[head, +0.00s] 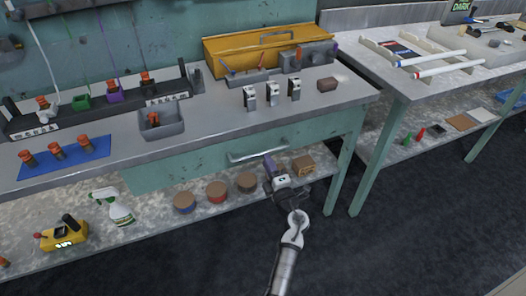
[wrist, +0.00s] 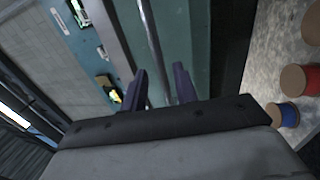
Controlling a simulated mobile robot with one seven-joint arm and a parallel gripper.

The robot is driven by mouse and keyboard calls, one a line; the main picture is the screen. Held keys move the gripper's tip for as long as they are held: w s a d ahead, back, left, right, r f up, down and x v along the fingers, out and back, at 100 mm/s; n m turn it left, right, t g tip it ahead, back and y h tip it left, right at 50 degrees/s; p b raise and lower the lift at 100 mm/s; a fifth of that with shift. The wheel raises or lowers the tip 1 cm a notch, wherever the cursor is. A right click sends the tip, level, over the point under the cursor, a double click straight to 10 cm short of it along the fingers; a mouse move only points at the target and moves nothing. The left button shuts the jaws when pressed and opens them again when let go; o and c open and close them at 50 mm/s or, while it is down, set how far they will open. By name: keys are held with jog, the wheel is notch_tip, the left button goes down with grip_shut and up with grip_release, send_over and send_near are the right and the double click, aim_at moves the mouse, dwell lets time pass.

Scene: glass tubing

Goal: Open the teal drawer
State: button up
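The teal drawer (head: 310,136) is under the workbench top in the head view and looks shut. Its front also shows in the wrist view (wrist: 185,30). A long metal bar handle (head: 250,156) runs across the front. My gripper (head: 268,164) is at the right part of the handle. In the wrist view my gripper (wrist: 160,86) is open, its two dark fingers apart. The handle bar (wrist: 152,40) runs down between the fingers. I cannot tell whether either finger touches it.
The lower shelf holds round spools (head: 216,192), a spray bottle (head: 114,206) and a yellow device (head: 66,233). A bench leg (head: 341,175) stands further right. The dark floor in front is clear.

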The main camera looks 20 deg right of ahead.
aim_at(263, 152)
jog(key=shift+w+a+r, duration=0.1)
jog(key=shift+w+r, duration=0.15)
jog(key=shift+w, duration=0.9)
jog(key=shift+w+r, duration=0.2)
jog(key=shift+w, duration=0.95)
grip_shut()
